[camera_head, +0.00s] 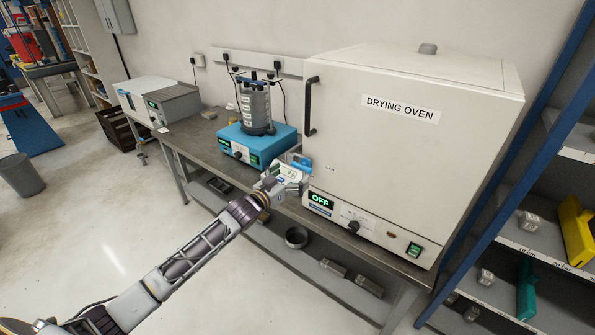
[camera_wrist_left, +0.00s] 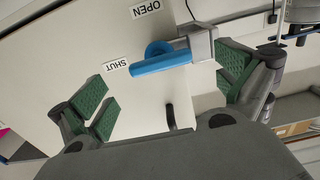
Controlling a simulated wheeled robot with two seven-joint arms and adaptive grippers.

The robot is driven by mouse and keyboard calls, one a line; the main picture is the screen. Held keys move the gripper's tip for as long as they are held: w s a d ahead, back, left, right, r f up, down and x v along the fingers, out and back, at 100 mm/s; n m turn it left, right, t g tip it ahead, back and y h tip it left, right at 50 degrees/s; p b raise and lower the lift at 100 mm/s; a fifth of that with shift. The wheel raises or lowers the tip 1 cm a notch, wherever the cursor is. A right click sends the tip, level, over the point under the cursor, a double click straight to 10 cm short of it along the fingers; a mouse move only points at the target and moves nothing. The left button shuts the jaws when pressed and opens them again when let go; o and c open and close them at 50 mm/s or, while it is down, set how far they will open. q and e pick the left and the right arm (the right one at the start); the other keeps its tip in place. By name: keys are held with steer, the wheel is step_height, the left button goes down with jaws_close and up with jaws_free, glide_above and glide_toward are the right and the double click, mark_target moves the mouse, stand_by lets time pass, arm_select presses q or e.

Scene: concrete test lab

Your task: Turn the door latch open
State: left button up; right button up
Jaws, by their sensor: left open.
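The drying oven (camera_head: 400,150) is a large white box with a closed door. Its blue door latch (camera_head: 299,158) is at the door's left edge, partly hidden by my gripper. In the left wrist view the blue latch lever (camera_wrist_left: 162,62) comes out of a grey metal block (camera_wrist_left: 201,44) and its free end lies beside the SHUT label (camera_wrist_left: 116,66). The OPEN label (camera_wrist_left: 145,8) is farther off, at the top edge. My left gripper (camera_head: 293,172) is open in front of the latch. Its green pads stand either side of the lever, apart from it, in the wrist view (camera_wrist_left: 168,85).
A black door handle (camera_head: 311,107) stands above the latch. A blue-based sieve shaker (camera_head: 258,140) is close on the left of my gripper on the grey bench (camera_head: 196,137). A blue-framed shelf (camera_head: 555,190) borders the oven on the right. The oven display reads OFF.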

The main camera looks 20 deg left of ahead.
mark_target(300, 168)
arm_select(q)
steer(key=shift+x, duration=1.75)
arm_select(e)
steer(key=shift+w+a+r, duration=0.15)
steer(key=shift+w, duration=0.6)
steer(key=shift+s, duration=0.1)
arm_select(q)
steer(key=c, duration=1)
arm_select(e)
steer(key=shift+s, duration=0.45)
